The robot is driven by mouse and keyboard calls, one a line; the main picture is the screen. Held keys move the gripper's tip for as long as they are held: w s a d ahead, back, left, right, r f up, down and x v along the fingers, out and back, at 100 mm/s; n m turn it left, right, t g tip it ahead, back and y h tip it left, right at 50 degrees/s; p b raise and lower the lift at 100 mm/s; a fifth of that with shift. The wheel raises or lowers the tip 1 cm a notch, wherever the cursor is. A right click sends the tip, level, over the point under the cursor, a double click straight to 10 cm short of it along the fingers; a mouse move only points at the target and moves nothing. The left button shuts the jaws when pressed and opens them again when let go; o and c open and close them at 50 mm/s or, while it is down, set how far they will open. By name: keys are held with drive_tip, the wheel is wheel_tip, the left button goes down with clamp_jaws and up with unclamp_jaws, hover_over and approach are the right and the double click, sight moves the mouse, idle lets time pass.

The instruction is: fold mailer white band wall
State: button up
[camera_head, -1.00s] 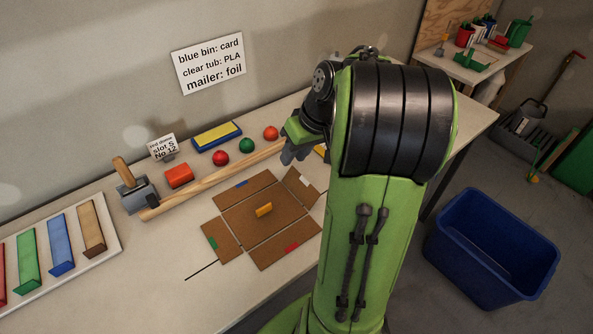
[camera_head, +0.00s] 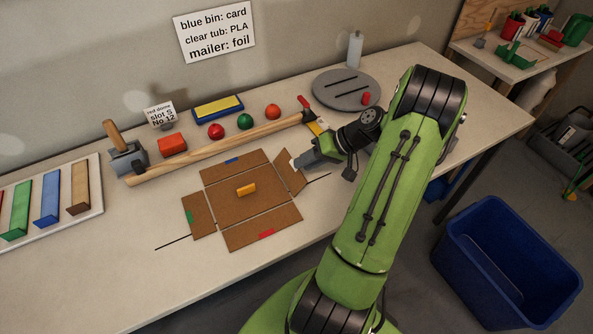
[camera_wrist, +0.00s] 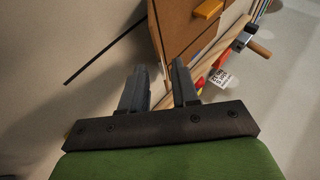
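The mailer (camera_head: 240,211) is a brown cardboard piece on the table, with an orange block (camera_head: 246,189) on its middle panel. Its blue-marked, green-marked and red-marked walls lie flat or nearly flat. The white band wall (camera_head: 289,173) on the right side is tilted up from the table, its white mark partly hidden by my gripper. My gripper (camera_head: 302,163) is low at the outer right side of this wall. In the wrist view my two grey fingers (camera_wrist: 160,88) are apart, with brown cardboard just beyond their tips. I cannot tell whether they touch it.
A long wooden bar (camera_head: 215,145) lies behind the mailer, with coloured balls and blocks behind it. A grey disc (camera_head: 345,97) stands at the back right. A tray of coloured strips (camera_head: 97,197) is at the left. A blue bin (camera_head: 505,255) stands on the floor. The front table is clear.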

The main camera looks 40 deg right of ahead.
sight(282, 176)
drive_tip(key=x, duration=0.4)
drive_tip(key=shift+w+f+b, duration=0.1)
drive_tip(key=shift+b, duration=0.2)
drive_tip(key=shift+a, duration=0.1)
clamp_jaws()
drive_tip(key=shift+d+f+m+t+y+p, duration=0.25)
drive_tip(key=shift+t+y+p, duration=0.15)
drive_tip(key=shift+y, duration=0.25)
drive_tip(key=shift+d+f+m+t+y+p, duration=0.15)
drive_tip(key=shift+d+f+t+y+p, duration=0.2)
drive_tip(key=shift+y, duration=0.3)
drive_tip(key=shift+a+r, duration=0.1)
unclamp_jaws()
